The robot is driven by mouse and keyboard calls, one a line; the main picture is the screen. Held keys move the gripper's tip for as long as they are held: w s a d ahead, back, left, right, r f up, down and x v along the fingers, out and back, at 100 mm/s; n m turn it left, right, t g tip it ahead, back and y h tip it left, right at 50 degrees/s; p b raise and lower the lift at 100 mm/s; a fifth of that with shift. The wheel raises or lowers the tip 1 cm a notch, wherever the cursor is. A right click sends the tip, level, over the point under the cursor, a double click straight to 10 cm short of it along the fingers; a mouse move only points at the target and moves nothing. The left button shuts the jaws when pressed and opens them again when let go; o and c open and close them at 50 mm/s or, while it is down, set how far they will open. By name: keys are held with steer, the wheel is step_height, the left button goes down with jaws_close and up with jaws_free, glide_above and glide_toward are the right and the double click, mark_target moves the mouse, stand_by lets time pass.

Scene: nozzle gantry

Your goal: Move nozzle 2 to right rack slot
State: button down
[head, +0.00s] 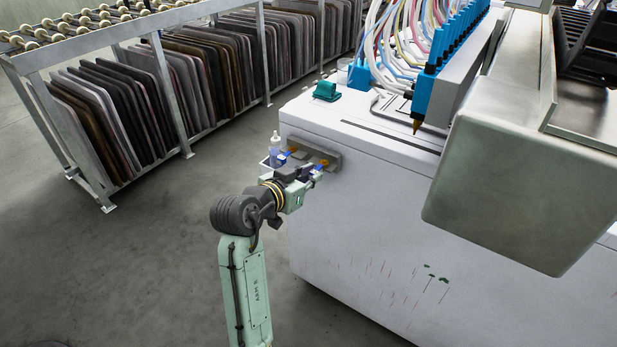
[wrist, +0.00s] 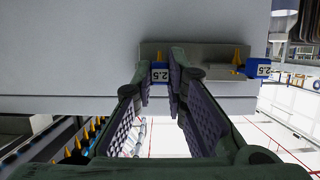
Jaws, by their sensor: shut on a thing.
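A blue nozzle (wrist: 160,73) with a label that seems to read 2.5 sits between my gripper's fingertips (wrist: 160,80) in the wrist view. An orange tip shows just beyond it, against the grey rack (wrist: 208,54). My gripper (head: 312,175) is shut on this nozzle at the right part of the rack (head: 333,158) in the head view. Whether the nozzle is seated in the slot is hidden by the fingers. A second blue nozzle (wrist: 257,68) with a similar label is at the rack's other end, at the left in the head view (head: 283,157).
The rack is on the white machine's side (head: 365,215). A small bottle (head: 275,150) stands beside it at left. Floor at lower left is clear.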

steer(key=shift+w+d, duration=0.25)
steer(key=shift+w, duration=0.05)
steer(key=shift+f, duration=0.25)
stand_by(0.9)
steer(key=c, duration=1.5)
jaws_free()
steer(key=shift+c, duration=0.2)
